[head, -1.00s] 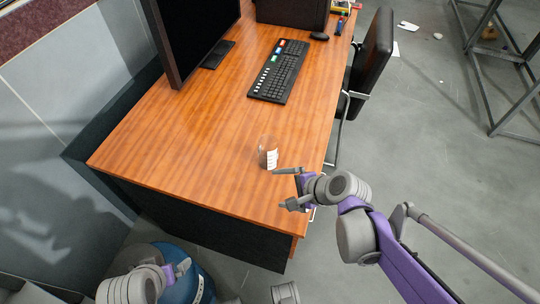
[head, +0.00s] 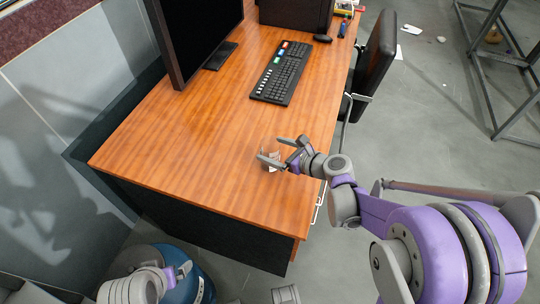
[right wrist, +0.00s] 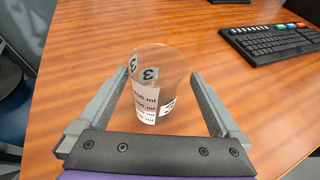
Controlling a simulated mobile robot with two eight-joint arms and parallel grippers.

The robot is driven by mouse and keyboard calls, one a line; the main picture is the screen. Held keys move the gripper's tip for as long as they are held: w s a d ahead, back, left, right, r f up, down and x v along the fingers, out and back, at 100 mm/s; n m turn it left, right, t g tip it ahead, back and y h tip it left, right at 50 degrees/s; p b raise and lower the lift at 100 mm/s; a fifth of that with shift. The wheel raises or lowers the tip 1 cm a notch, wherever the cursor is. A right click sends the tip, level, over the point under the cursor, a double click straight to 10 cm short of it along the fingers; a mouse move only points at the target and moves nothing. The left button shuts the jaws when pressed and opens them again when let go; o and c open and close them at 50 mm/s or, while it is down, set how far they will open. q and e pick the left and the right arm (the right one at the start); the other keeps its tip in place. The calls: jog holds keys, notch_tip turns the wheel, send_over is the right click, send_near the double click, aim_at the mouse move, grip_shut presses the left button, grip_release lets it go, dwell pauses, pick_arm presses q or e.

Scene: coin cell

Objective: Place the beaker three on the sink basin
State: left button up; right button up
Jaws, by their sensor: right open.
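The beaker three (right wrist: 158,85) is a clear glass beaker with white labels and a "3" on it. In the right wrist view it stands upright between the two open fingers of my right gripper (right wrist: 160,95), with a gap visible on the right side. In the head view the beaker (head: 271,157) is on the wooden desk near its front right edge, partly hidden by my right gripper (head: 276,150). My left gripper (head: 184,270) is low at the bottom left, beside a blue drum; its finger state is unclear. No sink basin shows.
The wooden desk (head: 190,150) holds a monitor (head: 195,35), a black keyboard (head: 282,72) and a dark box at the back. A black chair (head: 373,65) stands at the desk's right side. A blue drum (head: 200,285) is on the floor. The desk around the beaker is clear.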

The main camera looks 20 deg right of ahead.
aim_at(264, 147)
jog(key=shift+a+x, duration=0.25)
jog(key=shift+x, duration=2.05)
